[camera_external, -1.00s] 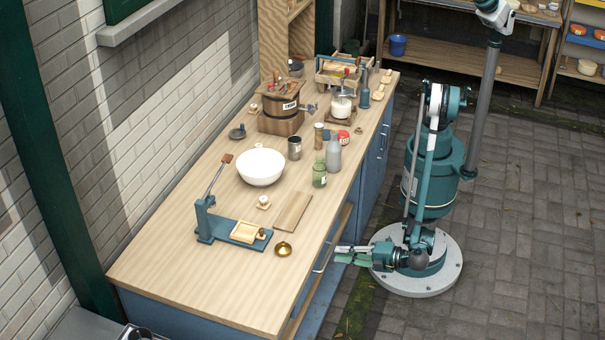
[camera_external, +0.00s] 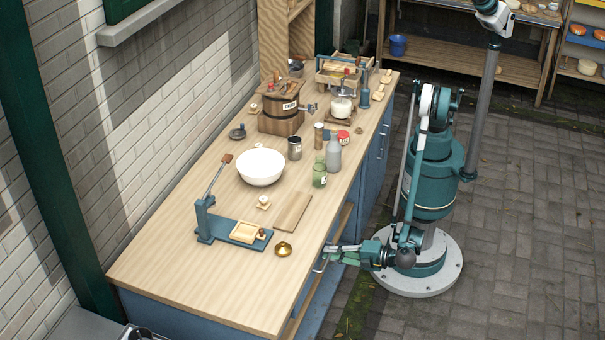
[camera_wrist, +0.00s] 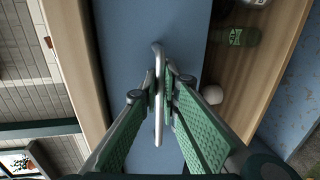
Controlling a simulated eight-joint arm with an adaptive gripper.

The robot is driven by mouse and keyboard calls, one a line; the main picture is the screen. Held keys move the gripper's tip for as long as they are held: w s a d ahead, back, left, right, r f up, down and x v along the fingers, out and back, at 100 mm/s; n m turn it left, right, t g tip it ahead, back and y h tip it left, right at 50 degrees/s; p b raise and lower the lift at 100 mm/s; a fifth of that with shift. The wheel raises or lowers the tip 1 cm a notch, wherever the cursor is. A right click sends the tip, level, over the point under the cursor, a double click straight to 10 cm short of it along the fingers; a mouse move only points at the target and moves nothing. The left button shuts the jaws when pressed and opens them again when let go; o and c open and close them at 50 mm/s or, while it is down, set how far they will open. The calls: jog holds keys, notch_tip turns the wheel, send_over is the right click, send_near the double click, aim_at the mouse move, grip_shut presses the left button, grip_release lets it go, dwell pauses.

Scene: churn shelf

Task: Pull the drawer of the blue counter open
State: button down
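The blue counter (camera_external: 220,318) has a pale wooden top. Its drawer front (camera_wrist: 125,60) is a blue panel filling the middle of the wrist view, and it looks closed. A metal bar handle (camera_wrist: 158,48) stands out from the panel; it also shows in the external view (camera_external: 320,268). My gripper (camera_wrist: 163,88) has its green fingers on either side of the bar, near its middle. The fingertips look close together on the bar, which is partly hidden between them. In the external view my gripper (camera_external: 329,252) reaches the counter's side from the right.
The counter top holds a white bowl (camera_external: 261,167), a blue press (camera_external: 209,221), a wooden board (camera_external: 293,212) and a brass dish (camera_external: 283,248). Below the drawer is an open wooden shelf (camera_wrist: 262,68) holding a green jar (camera_wrist: 236,38). Paved floor (camera_external: 520,240) right of my base is clear.

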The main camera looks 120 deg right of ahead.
jog(key=shift+s+a, duration=0.1)
jog(key=shift+a, duration=0.05)
jog(key=f+b+v, duration=0.1)
jog(key=f+v, duration=0.2)
jog(key=v, duration=1.2)
jog(key=s+a+f+v, duration=0.1)
jog(key=f+v, duration=0.2)
jog(key=v, duration=1.3)
jog(key=shift+s+a+f+b, duration=0.2)
jog(key=shift+f+b, duration=0.05)
jog(key=shift+b, duration=0.1)
jog(key=c, duration=2.9)
grip_release()
jog(key=shift+o, duration=0.2)
jog(key=shift+r, duration=0.15)
